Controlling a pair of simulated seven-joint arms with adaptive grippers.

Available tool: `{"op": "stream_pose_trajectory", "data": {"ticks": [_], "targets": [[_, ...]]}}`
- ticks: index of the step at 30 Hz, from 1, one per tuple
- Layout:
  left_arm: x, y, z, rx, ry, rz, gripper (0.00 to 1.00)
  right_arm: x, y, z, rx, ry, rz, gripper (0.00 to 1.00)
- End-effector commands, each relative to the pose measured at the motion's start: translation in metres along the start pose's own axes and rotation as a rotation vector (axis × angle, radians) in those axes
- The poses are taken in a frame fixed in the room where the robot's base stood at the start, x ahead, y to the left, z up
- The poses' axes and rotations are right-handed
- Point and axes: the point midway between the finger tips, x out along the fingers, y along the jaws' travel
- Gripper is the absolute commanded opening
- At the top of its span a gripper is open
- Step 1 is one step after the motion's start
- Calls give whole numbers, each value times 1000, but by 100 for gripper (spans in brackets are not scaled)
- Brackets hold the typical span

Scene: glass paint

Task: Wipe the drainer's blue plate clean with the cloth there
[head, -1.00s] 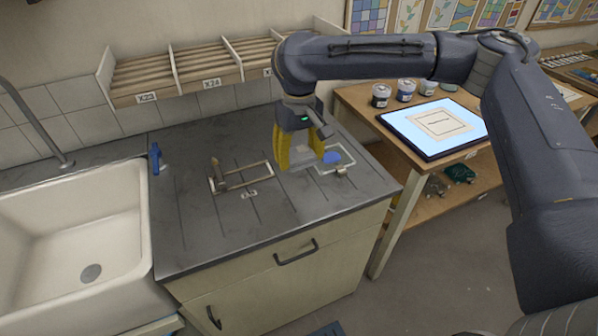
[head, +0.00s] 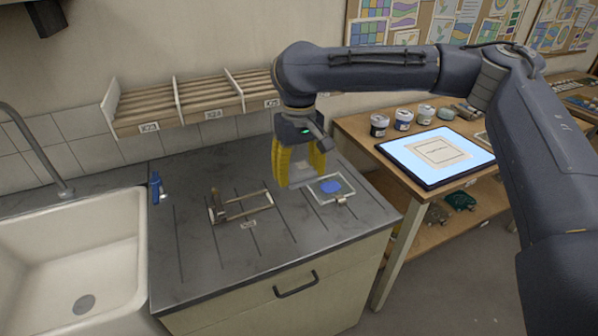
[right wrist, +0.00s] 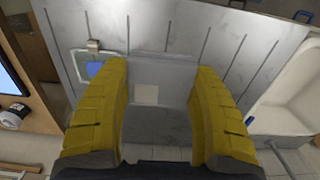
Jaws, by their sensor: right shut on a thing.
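The blue plate looks like a small pane with a blue patch (head: 331,186) inside a pale rectangular frame (head: 318,195) on the grey counter. The blue patch also shows in the right wrist view (right wrist: 96,68), left of the fingers. My right gripper (head: 300,175) is above the counter, just left of the framed pane and apart from it. Its yellow fingers are shut on a flat pale grey piece (right wrist: 160,115) that spans the gap between them. A lighter square shows on or through it. I cannot tell whether this piece is the cloth. My left gripper is not in view.
A wire rack with small posts (head: 245,207) stands on the counter, left of the gripper. The sink (head: 60,255) is at the left, with a blue-handled item (head: 156,187) beside it. A lit panel (head: 405,150) and paint jars (head: 379,125) are on the right table.

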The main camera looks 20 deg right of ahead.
Motion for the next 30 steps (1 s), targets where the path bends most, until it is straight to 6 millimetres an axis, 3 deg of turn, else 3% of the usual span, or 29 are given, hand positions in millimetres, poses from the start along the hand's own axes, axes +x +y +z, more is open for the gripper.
{"op": "stream_pose_trajectory", "data": {"ticks": [5, 11, 21, 25, 30], "targets": [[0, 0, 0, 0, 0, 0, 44, 6, 0, 2, -1, -2, 0, 33], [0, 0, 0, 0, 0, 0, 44, 40, 9, -4, 57, -5, -1, 33], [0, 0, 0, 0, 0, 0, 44, 110, 80, -72, 448, -1, 0, 33], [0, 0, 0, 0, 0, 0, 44, 125, 110, -93, 589, 0, 1, 33], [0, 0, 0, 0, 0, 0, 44, 128, 134, -110, 705, 1, 0, 33]]}}
